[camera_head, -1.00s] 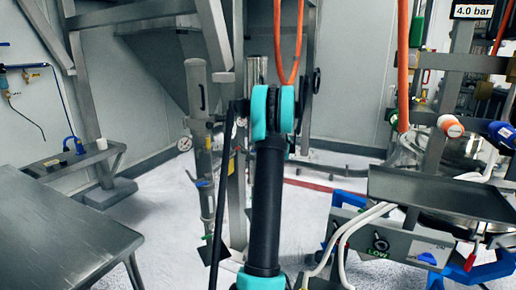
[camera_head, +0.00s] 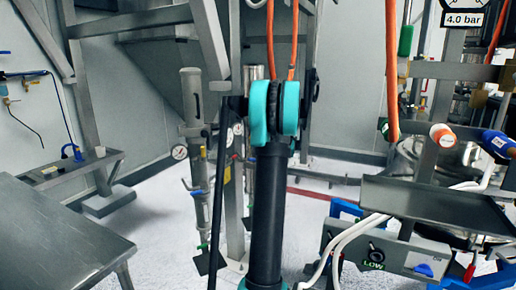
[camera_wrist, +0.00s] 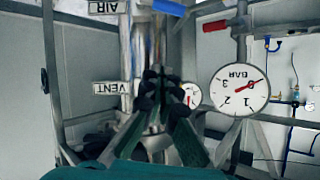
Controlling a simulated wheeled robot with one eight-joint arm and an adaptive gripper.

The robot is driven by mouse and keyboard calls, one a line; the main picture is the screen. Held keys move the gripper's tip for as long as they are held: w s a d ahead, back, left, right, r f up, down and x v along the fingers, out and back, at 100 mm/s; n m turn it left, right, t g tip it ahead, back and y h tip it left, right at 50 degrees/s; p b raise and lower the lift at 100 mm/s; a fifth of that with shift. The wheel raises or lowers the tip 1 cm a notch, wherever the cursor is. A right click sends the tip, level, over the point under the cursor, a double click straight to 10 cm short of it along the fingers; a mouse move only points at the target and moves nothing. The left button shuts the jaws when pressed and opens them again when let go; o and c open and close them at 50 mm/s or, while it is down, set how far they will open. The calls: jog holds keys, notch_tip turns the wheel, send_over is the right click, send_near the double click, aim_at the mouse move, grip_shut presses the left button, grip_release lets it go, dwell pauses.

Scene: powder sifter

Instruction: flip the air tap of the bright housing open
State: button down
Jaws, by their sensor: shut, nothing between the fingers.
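A shiny bright housing (camera_head: 253,73) stands behind my arm in the head view, mostly hidden by it. My gripper (camera_wrist: 160,88) is shut and empty in the wrist view, in front of upright metal tubing. That view is upside down, with AIR (camera_wrist: 104,7) and VENT (camera_wrist: 112,88) labels on the left. A blue handle (camera_wrist: 168,7) and a red handle (camera_wrist: 215,25) show at the top. I cannot tell which handle is the bright housing's air tap.
A large dial gauge (camera_wrist: 240,90) is right of my gripper in the wrist view. A metal table (camera_head: 60,225) stands at the left. At the right are a grey tray (camera_head: 440,205) and pale hoses. Orange hoses (camera_head: 294,40) hang near my arm.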

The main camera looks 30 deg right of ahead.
jog(key=shift+v, duration=1.85)
